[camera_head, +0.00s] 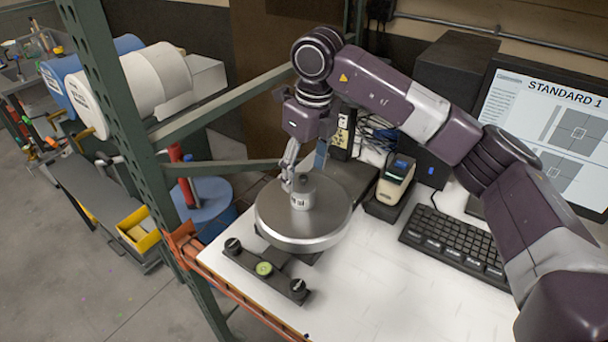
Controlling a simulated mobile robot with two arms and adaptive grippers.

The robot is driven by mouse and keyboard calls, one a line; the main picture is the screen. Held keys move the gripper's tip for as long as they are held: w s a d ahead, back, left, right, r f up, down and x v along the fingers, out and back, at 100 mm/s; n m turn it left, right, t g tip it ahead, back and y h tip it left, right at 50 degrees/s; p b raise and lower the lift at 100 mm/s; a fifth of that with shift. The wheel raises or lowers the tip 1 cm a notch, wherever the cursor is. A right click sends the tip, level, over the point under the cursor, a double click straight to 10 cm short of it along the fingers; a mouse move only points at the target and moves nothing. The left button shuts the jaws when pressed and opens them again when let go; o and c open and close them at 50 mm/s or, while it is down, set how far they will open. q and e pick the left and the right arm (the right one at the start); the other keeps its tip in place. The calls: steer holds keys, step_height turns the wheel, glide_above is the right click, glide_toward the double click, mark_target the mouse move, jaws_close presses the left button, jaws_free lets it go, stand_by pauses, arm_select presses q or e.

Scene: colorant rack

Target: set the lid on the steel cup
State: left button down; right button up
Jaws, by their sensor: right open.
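A small grey steel cup (302,200) with a dark marking on its side stands on the round metal pan (325,229) of a scale. My right gripper (290,180) points down at the cup's top left side, with its fingers open. The fingers overlap the cup in the picture, and I cannot tell whether they touch it. I cannot make out a separate lid; the cup's top is partly hidden by the fingers. My left gripper is not in view.
The scale stands on a white table (370,300), with a levelling bar with knobs (265,270) in front. A label printer (395,180), keyboard (457,245) and monitor (550,125) are to the right. A green rack post (140,150) rises at left. The table front is clear.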

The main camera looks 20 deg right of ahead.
step_height(320, 180, up, 10)
steer(key=s, duration=0.1)
steer(key=shift+d+r, duration=0.15)
steer(key=shift+d, duration=0.1)
steer(key=shift+s, duration=0.1)
